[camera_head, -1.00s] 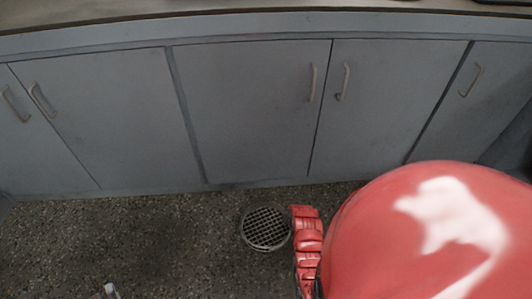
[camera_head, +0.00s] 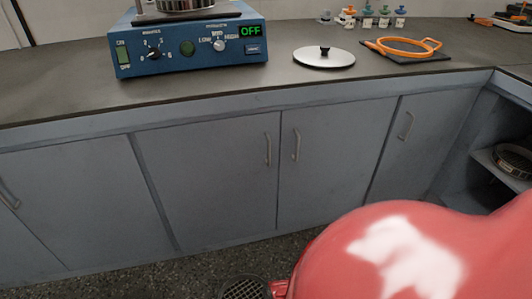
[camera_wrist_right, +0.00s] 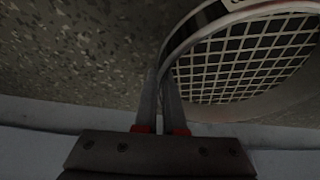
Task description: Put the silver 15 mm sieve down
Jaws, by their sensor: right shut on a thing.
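The silver sieve (camera_head: 243,289) with a coarse square mesh shows at the bottom edge of the head view, cut off by the frame. It is held low over the speckled floor, in front of the cabinets. In the right wrist view its rim and mesh (camera_wrist_right: 245,58) fill the upper right. My right gripper (camera_wrist_right: 168,88) is shut on the sieve's rim, with the sieve off to the right of the fingers. My red right arm covers the lower right of the head view. My left gripper is not in view.
The grey counter (camera_head: 330,85) carries a blue shaker (camera_head: 190,48) reading OFF, a round lid (camera_head: 322,57), and an orange ring (camera_head: 402,46) on a dark mat. Several small weights or bottles stand behind. Another sieve (camera_head: 513,160) sits on an open shelf at right.

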